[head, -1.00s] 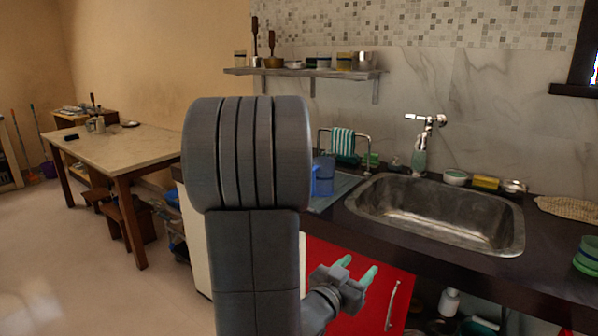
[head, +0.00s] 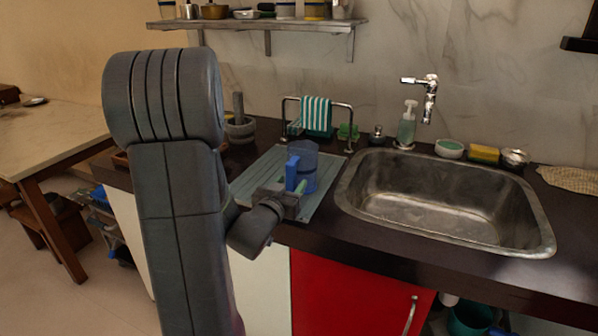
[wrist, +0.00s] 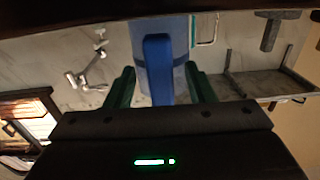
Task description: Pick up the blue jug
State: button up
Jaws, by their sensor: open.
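The blue jug (head: 306,166) stands upright on the grey drying mat (head: 262,168), left of the sink. Its body is translucent blue and its solid blue handle (head: 291,172) faces my arm. My gripper (head: 287,195) is at the handle's lower part in the head view, partly hidden by my wrist. In the wrist view the handle (wrist: 158,68) sits between the two green fingers of my gripper (wrist: 160,88), with small gaps on both sides. The fingers are open. The jug's body (wrist: 180,38) is beyond the handle.
The metal sink (head: 440,195) is right of the mat. A mortar (head: 240,128) is at the back left. A wall shelf (head: 265,24) hangs above.

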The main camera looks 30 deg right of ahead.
aim_at(292, 162)
jog(key=shift+x, duration=1.1)
grip_shut()
notch_tip(292, 162, up, 10)
jog(key=shift+p, duration=1.2)
